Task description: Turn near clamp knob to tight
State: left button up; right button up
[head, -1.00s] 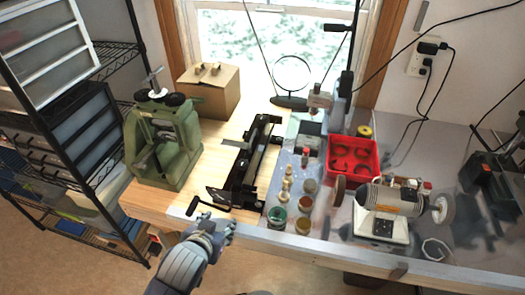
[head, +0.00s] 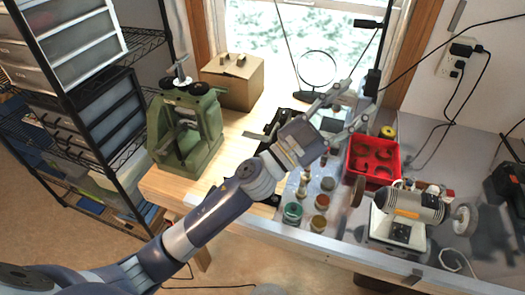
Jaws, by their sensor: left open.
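My left arm reaches in from the lower left. Its gripper (head: 357,103) is open, with two grey fingers spread apart over the back of the bench. I see nothing between the fingers. The long black clamping tool (head: 281,119) lies on the wooden bench top, mostly hidden behind my left forearm and wrist. Only its far end and a bit near the front edge show. I cannot make out the near clamp knob; that part of the tool is covered by my arm. My right gripper is out of view.
A green press (head: 187,135) stands left on the bench with a cardboard box (head: 233,80) behind it. Small jars (head: 292,213), a red tray (head: 374,160) and a bench grinder (head: 408,209) stand to the right. A wire shelf (head: 112,125) is at far left.

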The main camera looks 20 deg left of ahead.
pick_arm(q)
jog(key=s+d+f+m+g+h, duration=0.1)
jog(key=s+d+f+m+g, duration=0.15)
jog(key=d+m+g, duration=0.4)
jog(key=s+d+f+m+g, duration=0.2)
jog(key=d+f+m+g, duration=0.1)
jog(key=m+g, duration=0.5)
jog(key=w+a+f+g+y, duration=0.3)
jog(key=a+f+y, duration=0.4)
jog(key=f, duration=0.1)
jog(key=w+a+r+n+y, duration=0.1)
jog(key=a+n+y, duration=0.15)
jog(key=a, duration=0.45)
jog(key=w+a+n+y, duration=0.1)
jog(key=w+a+y, duration=0.1)
jog(key=a+y, duration=0.35)
jog(key=w+a+r+n+y, duration=0.1)
jog(key=a+n+y, duration=0.1)
jog(key=a, duration=0.7)
jog(key=shift+t, duration=0.25)
jog(key=f+p, duration=0.4)
jog(key=f, duration=0.5)
jog(key=shift+w+f, duration=0.15)
jog(key=shift+w, duration=0.05)
jog(key=shift+f, duration=0.7)
jog(key=c, duration=1.1)
